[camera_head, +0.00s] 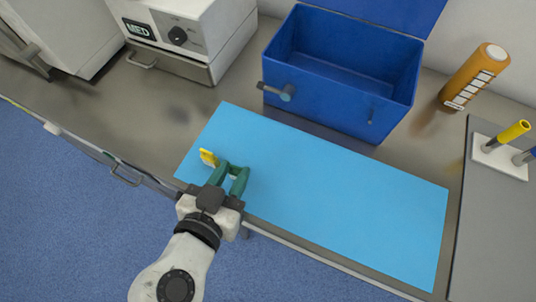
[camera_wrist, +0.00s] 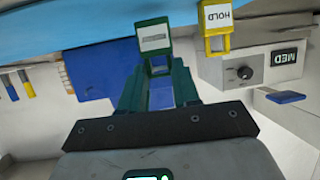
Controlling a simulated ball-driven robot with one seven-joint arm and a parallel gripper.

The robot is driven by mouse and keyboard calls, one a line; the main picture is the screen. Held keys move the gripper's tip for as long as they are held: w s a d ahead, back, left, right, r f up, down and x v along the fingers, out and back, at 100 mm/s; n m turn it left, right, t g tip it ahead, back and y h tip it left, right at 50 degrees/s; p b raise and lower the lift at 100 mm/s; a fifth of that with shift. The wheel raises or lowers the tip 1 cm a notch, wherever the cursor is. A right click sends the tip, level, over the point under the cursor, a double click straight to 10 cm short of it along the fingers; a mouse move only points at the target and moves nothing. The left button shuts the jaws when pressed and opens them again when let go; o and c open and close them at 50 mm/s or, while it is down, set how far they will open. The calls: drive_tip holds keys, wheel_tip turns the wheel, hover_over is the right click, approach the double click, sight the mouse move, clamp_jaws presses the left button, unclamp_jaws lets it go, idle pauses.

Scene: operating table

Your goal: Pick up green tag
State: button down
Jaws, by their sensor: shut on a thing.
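The green tag (camera_wrist: 155,49) with a white label face is between the fingertips of my gripper (camera_wrist: 160,70) in the wrist view. My gripper is shut on it. In the head view my gripper (camera_head: 233,171) is over the left part of the light blue mat (camera_head: 330,200). There the tag is hard to tell from the green fingers. A yellow tag marked HOLD (camera_wrist: 215,42) stands close beside the green one; it also shows in the head view (camera_head: 208,158), just left of my fingers.
An open blue bin (camera_head: 330,113) stands behind the mat. A white MED cabinet (camera_head: 185,40) is at the back left. An orange bottle (camera_head: 475,75) and a white holder with yellow and blue-grey handles (camera_head: 500,157) are at the right. The mat's middle and right are clear.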

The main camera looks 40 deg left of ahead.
drive_tip(key=s+a+p, duration=0.1)
drive_tip(key=s+a, duration=0.8)
drive_tip(key=s, duration=0.5)
drive_tip(key=shift+a, duration=0.15)
idle(0.6)
